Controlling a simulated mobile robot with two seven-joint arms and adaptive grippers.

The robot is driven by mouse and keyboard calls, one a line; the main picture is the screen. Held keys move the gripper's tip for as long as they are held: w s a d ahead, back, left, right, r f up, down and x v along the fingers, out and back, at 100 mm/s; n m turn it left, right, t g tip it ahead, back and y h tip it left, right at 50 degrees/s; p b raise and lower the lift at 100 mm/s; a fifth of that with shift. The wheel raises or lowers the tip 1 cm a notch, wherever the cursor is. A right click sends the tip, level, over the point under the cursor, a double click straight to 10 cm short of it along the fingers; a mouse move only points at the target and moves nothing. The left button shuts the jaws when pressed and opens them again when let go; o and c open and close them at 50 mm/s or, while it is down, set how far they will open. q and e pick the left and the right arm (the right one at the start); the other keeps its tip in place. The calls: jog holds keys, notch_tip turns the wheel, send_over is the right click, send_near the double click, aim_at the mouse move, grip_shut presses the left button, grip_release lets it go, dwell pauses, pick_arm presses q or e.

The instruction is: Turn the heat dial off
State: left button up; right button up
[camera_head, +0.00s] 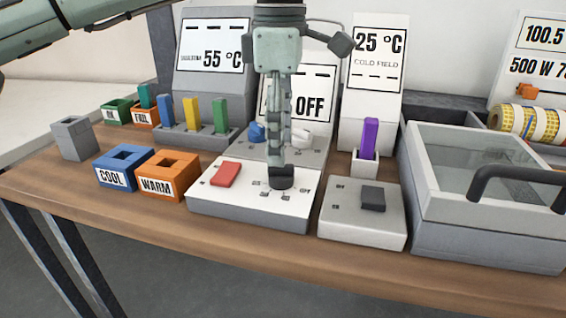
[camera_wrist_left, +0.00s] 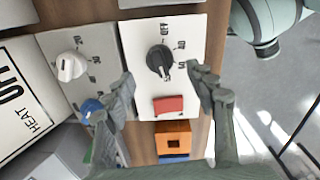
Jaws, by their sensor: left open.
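A dark round dial (camera_head: 282,178) stands on the white control box (camera_head: 245,208), with small printed labels around it. In the left wrist view the dial (camera_wrist_left: 159,60) has a raised ridge pointing toward the bottom of the picture, slightly right. My left gripper (camera_head: 280,160) points down over the dial and partly hides it. In the left wrist view its open fingers (camera_wrist_left: 162,78) stand either side, with the dial just beyond their tips; I cannot tell whether they touch it. A display behind reads OFF (camera_head: 309,106); the wrist view also shows HEAT (camera_wrist_left: 37,119) on it.
A red rocker switch (camera_head: 225,174) shares the white box. A blue knob (camera_head: 257,132) and a white knob (camera_head: 301,138) stand behind. A grey switch box (camera_head: 345,222) and a lidded tank (camera_head: 470,190) stand right. COOL (camera_head: 112,179) and WARM (camera_head: 156,187) blocks stand left.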

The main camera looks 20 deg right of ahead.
aim_at(281, 175)
pick_arm(q)
notch_tip(281, 175, down, 5)
jog(key=shift+f, duration=0.1)
dwell(0.3)
jog(key=c, duration=1.2)
jog(key=shift+o, duration=0.2)
